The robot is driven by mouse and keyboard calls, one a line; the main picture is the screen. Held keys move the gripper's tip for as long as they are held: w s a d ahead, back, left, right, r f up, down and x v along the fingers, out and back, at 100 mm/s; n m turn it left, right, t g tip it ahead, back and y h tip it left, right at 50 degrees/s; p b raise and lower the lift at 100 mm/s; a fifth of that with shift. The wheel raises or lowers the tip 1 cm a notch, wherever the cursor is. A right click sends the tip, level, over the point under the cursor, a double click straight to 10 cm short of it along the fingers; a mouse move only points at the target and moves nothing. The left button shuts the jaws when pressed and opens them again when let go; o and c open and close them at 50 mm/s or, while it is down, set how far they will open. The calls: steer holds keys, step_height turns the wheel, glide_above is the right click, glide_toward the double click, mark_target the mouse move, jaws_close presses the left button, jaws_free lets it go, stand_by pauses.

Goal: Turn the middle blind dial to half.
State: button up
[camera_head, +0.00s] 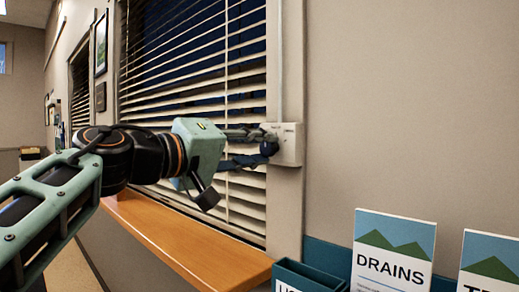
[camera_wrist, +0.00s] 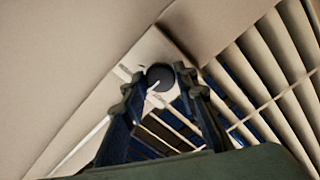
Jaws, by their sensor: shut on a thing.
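The blind dial (camera_wrist: 160,76) is a dark round knob with a white pointer line, on a pale control box (camera_head: 291,144) fixed to the window's right frame. In the wrist view the pointer runs toward the lower left of the picture. My gripper (camera_wrist: 158,82) has one finger on each side of the dial and is shut on it. In the head view my gripper (camera_head: 266,140) reaches the box from the left, and its fingers hide most of the dial. The blind (camera_head: 190,60) has pale slats standing partly open, with dark blue showing between them.
A wooden sill (camera_head: 185,235) runs below the blind, under my wrist. A teal holder (camera_head: 305,277) and a DRAINS leaflet (camera_head: 392,250) stand at the lower right. Another blind (camera_head: 80,90) is farther left. The wall right of the box is clear.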

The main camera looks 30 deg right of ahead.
steer(key=shift+f, duration=0.1)
steer(key=o, duration=1.1)
steer(key=shift+o, duration=0.2)
steer(key=shift+a, duration=0.1)
steer(key=v, duration=1.2)
